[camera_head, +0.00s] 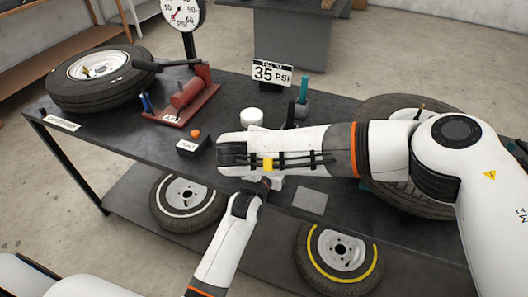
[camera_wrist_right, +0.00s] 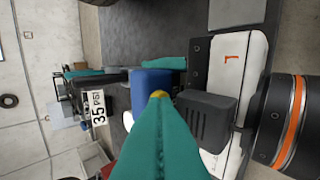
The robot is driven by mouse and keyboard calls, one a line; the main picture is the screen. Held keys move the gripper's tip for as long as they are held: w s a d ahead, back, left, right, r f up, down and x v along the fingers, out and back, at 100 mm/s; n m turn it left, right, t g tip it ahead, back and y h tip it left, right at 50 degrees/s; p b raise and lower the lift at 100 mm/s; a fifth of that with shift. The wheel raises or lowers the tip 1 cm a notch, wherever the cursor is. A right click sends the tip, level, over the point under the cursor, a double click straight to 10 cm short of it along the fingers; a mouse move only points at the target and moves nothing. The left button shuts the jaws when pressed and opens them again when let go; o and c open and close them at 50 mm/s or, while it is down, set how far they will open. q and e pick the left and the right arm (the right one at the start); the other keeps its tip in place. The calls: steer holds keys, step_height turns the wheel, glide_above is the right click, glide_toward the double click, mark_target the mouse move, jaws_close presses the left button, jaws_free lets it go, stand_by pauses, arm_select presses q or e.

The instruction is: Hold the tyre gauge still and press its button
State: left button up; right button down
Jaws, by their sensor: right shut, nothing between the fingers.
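The tyre gauge (camera_wrist_right: 150,78) shows in the right wrist view as a blue body with a small yellow button (camera_wrist_right: 158,95). My left gripper (camera_wrist_right: 182,98) is shut on it, with a dark jaw beside the blue body. In the head view my left gripper (camera_head: 261,186) is low at the table's front edge, partly hidden under my right arm. My right gripper (camera_wrist_right: 160,118) is shut and empty, its teal fingers pointing at the button. Its tip overlaps the button's lower edge; I cannot tell whether they touch. The head view hides the gauge and the right fingertips.
A tyre (camera_head: 98,75) lies at the table's left, near a red pump (camera_head: 187,92) and a box with an orange button (camera_head: 195,142). A 35 PSI sign (camera_head: 272,74) and white cap (camera_head: 251,116) stand behind my right arm. Another tyre (camera_head: 385,108) lies right. A grey pad (camera_head: 310,201) is in front.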

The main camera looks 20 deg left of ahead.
steer(key=shift+w+d, duration=0.1)
steer(key=shift+w, duration=0.85)
steer(key=v, duration=1)
steer(key=shift+s, duration=0.2)
arm_select(q)
steer(key=o, duration=1.3)
steer(key=shift+s, duration=0.1)
